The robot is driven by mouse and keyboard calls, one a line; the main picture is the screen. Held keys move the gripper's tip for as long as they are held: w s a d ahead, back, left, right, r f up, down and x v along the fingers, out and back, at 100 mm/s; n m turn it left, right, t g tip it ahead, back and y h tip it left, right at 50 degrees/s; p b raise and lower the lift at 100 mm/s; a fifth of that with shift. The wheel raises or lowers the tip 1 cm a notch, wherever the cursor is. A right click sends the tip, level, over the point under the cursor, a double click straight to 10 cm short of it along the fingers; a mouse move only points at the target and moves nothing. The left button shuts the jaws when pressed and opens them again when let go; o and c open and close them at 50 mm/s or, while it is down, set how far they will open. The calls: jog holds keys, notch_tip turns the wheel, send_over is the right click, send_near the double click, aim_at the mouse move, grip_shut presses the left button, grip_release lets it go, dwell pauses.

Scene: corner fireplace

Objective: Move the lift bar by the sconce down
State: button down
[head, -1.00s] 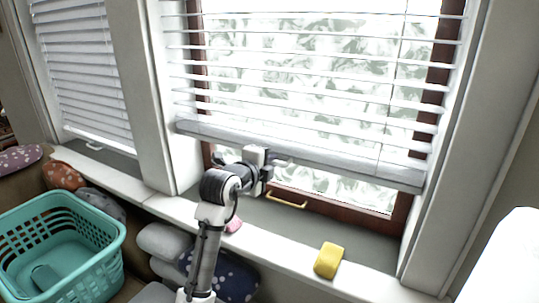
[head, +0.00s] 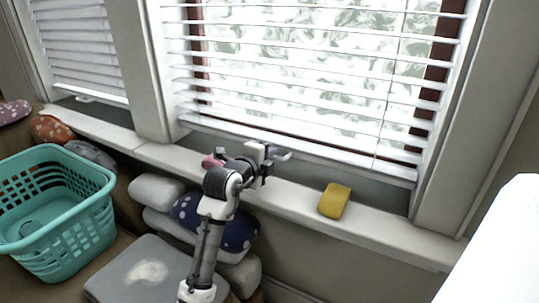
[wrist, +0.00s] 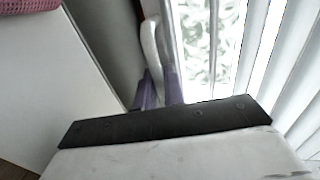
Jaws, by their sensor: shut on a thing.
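The large blind (head: 310,90) hangs over the right window, its bottom rail (head: 340,164) down close to the sill. A small white lift bar stands at the rail near my gripper (head: 276,155). In the wrist view, the lift bar (wrist: 149,42) is a white curved handle beside the slats. My gripper (wrist: 158,90) has purple fingers shut on its near end; the exact contact is partly hidden by the wrist housing. No sconce is clearly visible.
A yellow sponge-like block (head: 335,200) sits on the sill (head: 385,222) right of my gripper. A pink item (head: 212,160) lies left. Cushions (head: 215,222) and a teal basket (head: 60,210) are below left. A second blind (head: 75,50) hangs left. A white surface (head: 500,245) fills the lower right.

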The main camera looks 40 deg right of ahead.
jog(key=c, duration=1.6)
grip_release()
jog(key=shift+c, duration=0.2)
jog(key=shift+a, duration=0.1)
jog(key=v, duration=1.3)
jog(key=shift+s+a, duration=0.25)
jog(key=shift+a, duration=0.05)
jog(key=shift+r, duration=0.1)
jog(key=shift+c, duration=0.4)
